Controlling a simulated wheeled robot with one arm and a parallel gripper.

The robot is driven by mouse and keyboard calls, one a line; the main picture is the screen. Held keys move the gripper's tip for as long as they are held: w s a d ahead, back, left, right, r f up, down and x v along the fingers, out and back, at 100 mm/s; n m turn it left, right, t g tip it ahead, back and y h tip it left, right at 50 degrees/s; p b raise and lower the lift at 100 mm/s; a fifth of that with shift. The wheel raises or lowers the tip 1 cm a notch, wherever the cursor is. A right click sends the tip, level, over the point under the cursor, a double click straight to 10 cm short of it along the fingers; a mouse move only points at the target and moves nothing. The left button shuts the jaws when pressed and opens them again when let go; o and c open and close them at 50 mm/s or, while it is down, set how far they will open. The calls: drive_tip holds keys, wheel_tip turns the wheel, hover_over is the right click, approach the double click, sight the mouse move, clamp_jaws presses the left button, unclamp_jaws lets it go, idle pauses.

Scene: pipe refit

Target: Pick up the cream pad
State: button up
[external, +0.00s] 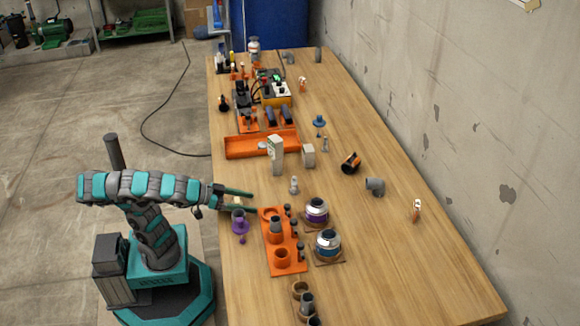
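My gripper (250,203) reaches over the left edge of the wooden table, with its two teal fingers spread apart. I see nothing held between the fingertips. I cannot pick out a cream pad for certain. A small pale patch shows by the base of the fingers, too small to identify and partly covered by them. A purple funnel-like piece (240,223) with a pale top is just below the gripper in the picture. Two upright cream-grey boxes, a taller one (275,155) and a shorter one (308,156), stand further up the table.
An orange rack (269,237) with pipe fittings stands right of the gripper, beside a purple-banded can (316,212) and a blue-banded can (328,245). An orange tray (240,147) lies further back.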

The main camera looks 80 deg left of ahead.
clamp_jaws()
idle(0.3)
idle(0.3)
